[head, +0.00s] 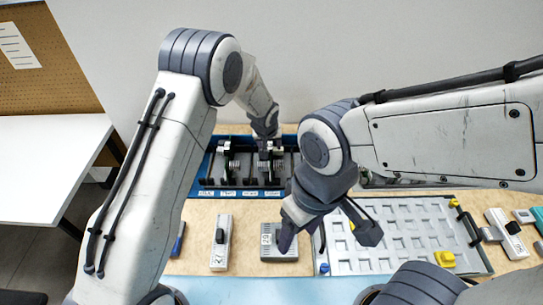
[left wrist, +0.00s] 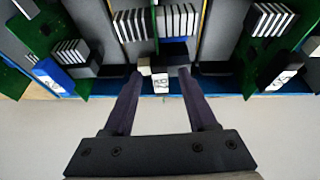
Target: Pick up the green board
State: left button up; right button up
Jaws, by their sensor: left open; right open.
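Green boards stand upright in a blue rack (head: 197,185) at the back centre in the head view. In the left wrist view, one green board (left wrist: 95,75) shows at the left and another (left wrist: 250,70) at the right, with dark and white finned parts around them. My left gripper (head: 268,138) is over the rack. In the left wrist view its two fingers (left wrist: 162,76) are apart, with a small white labelled block (left wrist: 160,84) showing between the tips; contact cannot be told. My right gripper (head: 328,237) is open and empty over the table front.
A grey tray with square pockets (head: 400,262) lies at the right. A grey module (head: 268,254) lies near my right gripper, and a long grey-white module (head: 220,242) lies left of it. More modules (head: 505,232) lie at the far right. A white table (head: 45,160) stands at the left.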

pick_arm(q)
jog(key=shift+w+f, duration=0.2)
jog(key=shift+f, duration=0.3)
grip_shut()
jog(key=shift+r, duration=0.15)
notch_tip(320, 180, up, 8)
jog(key=p, duration=0.5)
jog(key=shift+f, duration=0.2)
jog(key=s+a+b, duration=0.3)
jog(key=s+b, duration=1)
jog(key=s, duration=0.4)
jog(key=shift+s+a+f+b, duration=0.15)
jog(key=shift+s+f+b, duration=0.2)
jog(key=shift+s+f, duration=0.05)
